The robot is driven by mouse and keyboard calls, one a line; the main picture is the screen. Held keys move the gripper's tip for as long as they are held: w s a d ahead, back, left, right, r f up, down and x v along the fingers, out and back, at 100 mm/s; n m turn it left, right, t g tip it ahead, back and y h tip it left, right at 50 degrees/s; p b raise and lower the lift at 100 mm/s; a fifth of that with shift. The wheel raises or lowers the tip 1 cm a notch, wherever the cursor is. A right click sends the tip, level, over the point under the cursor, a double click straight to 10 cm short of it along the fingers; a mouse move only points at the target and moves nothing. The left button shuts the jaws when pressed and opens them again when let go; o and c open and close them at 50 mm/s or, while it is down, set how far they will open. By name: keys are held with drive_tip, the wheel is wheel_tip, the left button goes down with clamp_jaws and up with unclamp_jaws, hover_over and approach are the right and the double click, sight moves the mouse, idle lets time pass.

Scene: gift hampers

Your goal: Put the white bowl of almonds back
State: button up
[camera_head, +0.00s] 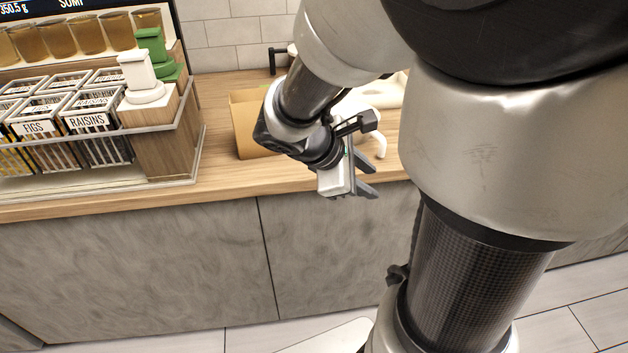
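No white bowl and no almonds can be made out in this view. My arm covers much of the counter's right side, so a bowl there could be hidden. My gripper (373,182) hangs by the counter's front edge, right of the cardboard box. Its two dark fingers are apart, with nothing visible between them.
A wooden counter (226,184) runs across the view. An open cardboard box (249,127) stands on it, partly behind my arm. A white curved object (380,146), unclear, shows behind my gripper. At left, a rack (198,150) holds bins labelled figs (34,128) and raisins (88,120).

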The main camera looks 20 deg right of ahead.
drive_tip(key=s+a+r+m+t+y, duration=0.2)
drive_tip(key=s+a+r+m+y, duration=0.2)
drive_tip(key=a+m, duration=0.2)
drive_tip(key=s+a+r+m+t+y, duration=0.2)
drive_tip(key=s+a+r+m+y, duration=0.2)
drive_tip(key=a, duration=0.5)
drive_tip(key=shift+s+a+r+m, duration=0.3)
drive_tip(key=shift+r+m, duration=0.35)
drive_tip(key=shift+m, duration=0.35)
